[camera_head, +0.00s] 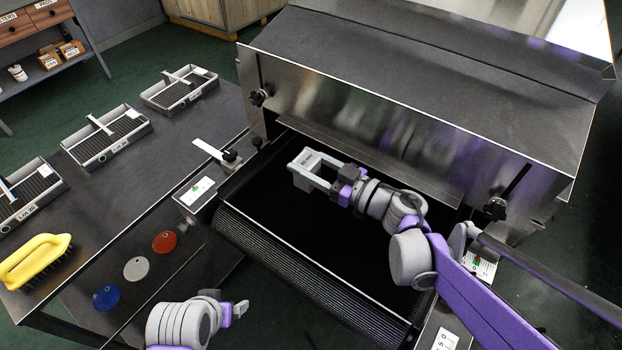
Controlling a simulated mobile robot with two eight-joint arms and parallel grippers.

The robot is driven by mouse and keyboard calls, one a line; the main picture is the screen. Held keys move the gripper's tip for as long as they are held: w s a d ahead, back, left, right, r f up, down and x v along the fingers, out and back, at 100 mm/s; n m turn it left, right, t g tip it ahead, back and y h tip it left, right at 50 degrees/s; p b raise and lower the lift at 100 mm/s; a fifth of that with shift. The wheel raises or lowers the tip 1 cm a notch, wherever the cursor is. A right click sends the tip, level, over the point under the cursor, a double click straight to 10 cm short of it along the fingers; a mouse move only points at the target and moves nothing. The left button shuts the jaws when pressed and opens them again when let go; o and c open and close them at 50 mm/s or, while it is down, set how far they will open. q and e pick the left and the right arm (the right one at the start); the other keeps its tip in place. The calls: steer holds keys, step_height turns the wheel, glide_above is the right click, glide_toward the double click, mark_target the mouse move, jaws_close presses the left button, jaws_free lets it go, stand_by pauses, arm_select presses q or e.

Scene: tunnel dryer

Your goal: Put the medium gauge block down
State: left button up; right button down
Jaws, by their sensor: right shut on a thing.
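My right gripper (316,173) is over the dark conveyor belt (283,223) at the mouth of the dryer. It is shut on a light grey piece with a small label, which I take to be the medium gauge block (305,160). The fingers hide part of the block. I cannot tell whether the block touches the belt. My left gripper (241,309) is low in the view, apart from the block, with its small grey fingertips pointing right; their gap is unclear.
The metal dryer hood (400,110) rises just behind my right gripper. The belt's front part is clear.

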steer(key=shift+f+b, duration=0.55)
steer(key=shift+f, duration=1.4)
steer(key=shift+s+f+b, duration=0.25)
steer(key=shift+f+b, duration=0.25)
steer(key=shift+f, duration=0.1)
steer(key=shift+c, duration=1.1)
jaws_free()
steer(key=shift+f, duration=0.1)
steer(key=shift+a+r+p, duration=0.1)
steer(key=shift+r+p, duration=0.25)
steer(key=shift+r, duration=0.1)
steer(key=v, duration=0.5)
steer(key=p+v, duration=0.1)
steer(key=v, duration=0.1)
steer(key=shift+d+r, duration=0.3)
